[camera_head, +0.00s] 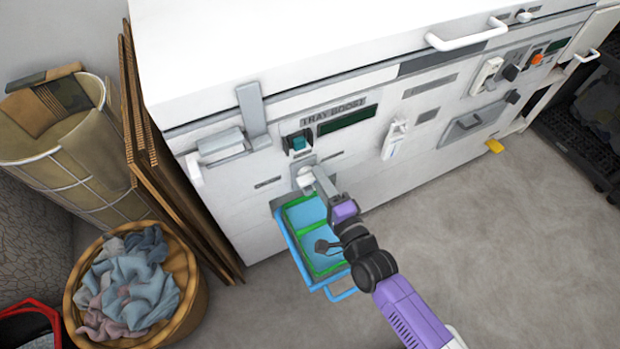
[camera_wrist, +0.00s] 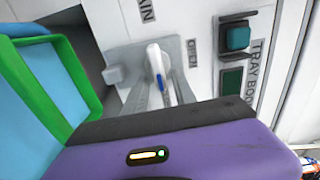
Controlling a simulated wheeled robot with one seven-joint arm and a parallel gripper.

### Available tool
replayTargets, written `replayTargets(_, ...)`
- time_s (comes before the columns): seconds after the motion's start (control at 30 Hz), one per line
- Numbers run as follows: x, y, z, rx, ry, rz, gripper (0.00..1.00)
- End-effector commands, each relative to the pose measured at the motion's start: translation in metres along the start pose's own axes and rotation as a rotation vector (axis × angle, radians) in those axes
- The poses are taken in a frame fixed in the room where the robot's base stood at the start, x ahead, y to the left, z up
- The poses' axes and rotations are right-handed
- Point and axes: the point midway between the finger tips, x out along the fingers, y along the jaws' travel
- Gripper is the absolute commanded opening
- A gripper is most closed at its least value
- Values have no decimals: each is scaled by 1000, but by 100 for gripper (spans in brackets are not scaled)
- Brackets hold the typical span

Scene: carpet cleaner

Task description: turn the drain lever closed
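The drain lever (camera_wrist: 156,62) is a white handle with a blue mark on a grey plate (camera_wrist: 130,60). In the head view the white lever (camera_head: 304,177) shows at my fingertips, partly hidden. An "OPEN" label stands right of it in the wrist view, with a partly cut-off label ending in "IN" above. My purple gripper (camera_head: 318,181) reaches the lever from below; in the wrist view its two grey fingers (camera_wrist: 160,88) lie one on each side of the handle. I cannot tell whether the fingers touch it.
A blue tray with a green rim (camera_head: 290,235) sits just below the lever, close under my arm. A teal switch (camera_head: 298,142) and dark display (camera_head: 347,119) are above. A laundry basket (camera_head: 185,262) and leaning boards (camera_head: 165,175) stand left.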

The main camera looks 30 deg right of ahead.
Motion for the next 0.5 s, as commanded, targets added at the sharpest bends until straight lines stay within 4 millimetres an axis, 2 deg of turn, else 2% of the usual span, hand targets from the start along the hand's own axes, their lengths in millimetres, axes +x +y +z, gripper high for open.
replayTargets(0.5, 0, -1, 0, 0, -1, -1, 36)
